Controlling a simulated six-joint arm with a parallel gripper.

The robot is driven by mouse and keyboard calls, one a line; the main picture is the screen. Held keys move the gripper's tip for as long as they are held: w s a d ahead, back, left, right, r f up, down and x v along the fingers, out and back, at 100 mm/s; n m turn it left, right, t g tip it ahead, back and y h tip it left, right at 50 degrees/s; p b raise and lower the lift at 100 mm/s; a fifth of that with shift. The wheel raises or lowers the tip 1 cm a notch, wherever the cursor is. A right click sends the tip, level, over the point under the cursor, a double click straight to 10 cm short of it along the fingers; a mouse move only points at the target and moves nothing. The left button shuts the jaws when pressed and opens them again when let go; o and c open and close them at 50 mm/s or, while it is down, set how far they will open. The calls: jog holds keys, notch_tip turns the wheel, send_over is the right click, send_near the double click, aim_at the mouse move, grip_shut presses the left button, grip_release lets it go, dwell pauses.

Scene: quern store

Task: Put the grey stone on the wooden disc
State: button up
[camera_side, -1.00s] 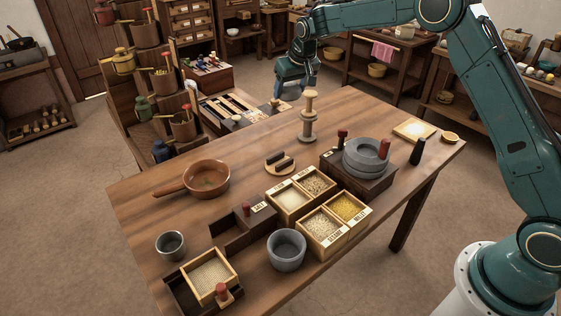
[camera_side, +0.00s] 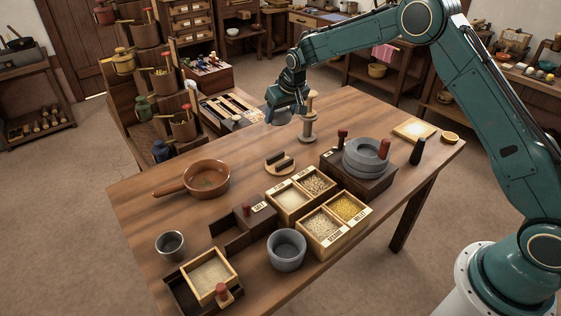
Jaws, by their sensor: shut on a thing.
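My gripper (camera_side: 285,113) hangs above the back edge of the table, just left of a wooden spindle. It is shut on a small greyish piece, taken to be the grey stone; the jaws blend with it and its outline is hard to make out. A round wooden disc (camera_side: 270,168) lies flat on the table, in front of and a little left of the spindle. Short dark bars (camera_side: 284,161) rest on it. My gripper is behind the disc and higher, apart from it.
The wooden spindle (camera_side: 308,126) stands upright close beside my gripper. A grey quern (camera_side: 365,160) with a red handle sits to the right. Open grain boxes (camera_side: 317,250) stand in front of the disc. A brown pan (camera_side: 207,180) lies left. The table between pan and disc is clear.

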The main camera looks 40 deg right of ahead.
jog(key=shift+f, duration=6.4)
jog(key=shift+f, duration=0.6)
jog(key=o, duration=1.2)
jog(key=shift+s+r, duration=0.1)
jog(key=shift+r, duration=0.7)
jog(key=v, duration=1.1)
jog(key=shift+s+r, duration=0.1)
jog(key=shift+r, duration=0.15)
